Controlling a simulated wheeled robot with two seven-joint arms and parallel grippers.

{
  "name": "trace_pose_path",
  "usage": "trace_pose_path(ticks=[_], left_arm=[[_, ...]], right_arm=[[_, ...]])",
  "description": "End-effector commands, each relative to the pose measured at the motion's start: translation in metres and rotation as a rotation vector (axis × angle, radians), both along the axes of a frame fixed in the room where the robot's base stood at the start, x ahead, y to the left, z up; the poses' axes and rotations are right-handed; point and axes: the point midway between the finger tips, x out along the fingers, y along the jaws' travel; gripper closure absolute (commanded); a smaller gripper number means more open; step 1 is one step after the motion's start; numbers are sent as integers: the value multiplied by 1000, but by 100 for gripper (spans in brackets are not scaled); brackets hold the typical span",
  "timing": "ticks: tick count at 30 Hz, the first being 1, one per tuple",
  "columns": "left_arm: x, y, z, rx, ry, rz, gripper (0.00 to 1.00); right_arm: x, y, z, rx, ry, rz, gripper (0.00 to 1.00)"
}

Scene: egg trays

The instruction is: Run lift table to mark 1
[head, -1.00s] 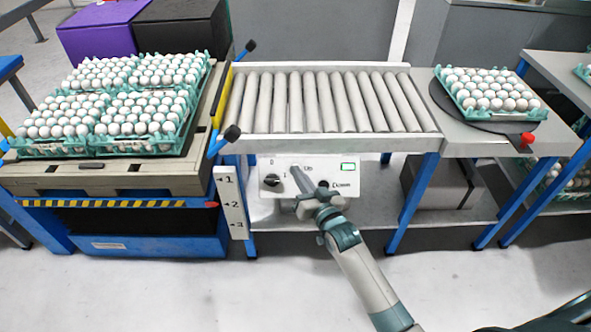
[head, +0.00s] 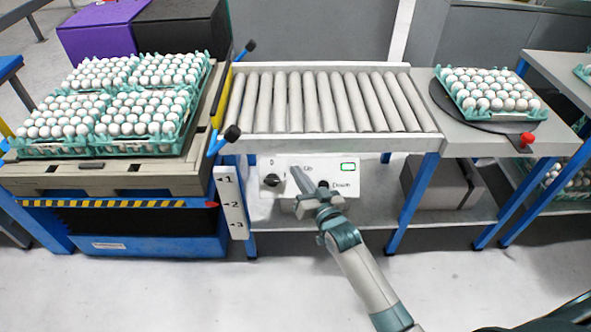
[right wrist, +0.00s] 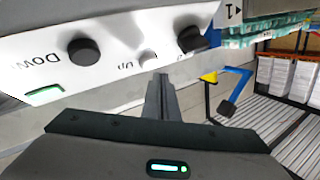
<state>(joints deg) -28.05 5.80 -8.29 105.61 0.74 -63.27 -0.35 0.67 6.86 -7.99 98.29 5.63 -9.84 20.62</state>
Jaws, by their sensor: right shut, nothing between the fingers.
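The lift table (head: 120,246) is at the left, bearing a pallet (head: 105,172) with egg trays. Its red pointer (head: 212,205) is level with mark 2 on the white mark board (head: 231,204). The control panel (head: 340,172) hangs under the roller conveyor, with a black knob (head: 272,181), an Up button (right wrist: 147,57) and a black Down button (right wrist: 83,51). My right gripper (head: 296,170) is shut and empty. In the right wrist view its fingertips (right wrist: 161,78) are close to the Up button; contact cannot be told. My left gripper is out of view.
The roller conveyor (head: 320,102) runs above the panel to a side table with an egg tray (head: 490,92) on a dark turntable. Blue legs (head: 415,205) stand beside my right arm. Blue levers (head: 225,140) stick out by the lift. The floor in front is clear.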

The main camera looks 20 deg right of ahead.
Motion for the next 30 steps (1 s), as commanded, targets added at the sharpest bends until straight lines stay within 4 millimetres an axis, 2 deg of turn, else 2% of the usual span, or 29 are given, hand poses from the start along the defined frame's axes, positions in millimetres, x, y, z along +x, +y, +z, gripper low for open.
trace_pose_path(ticks=[30], left_arm=[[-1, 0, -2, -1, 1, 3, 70]], right_arm=[[6, -2, -5, 0, 0, 0, 100]])
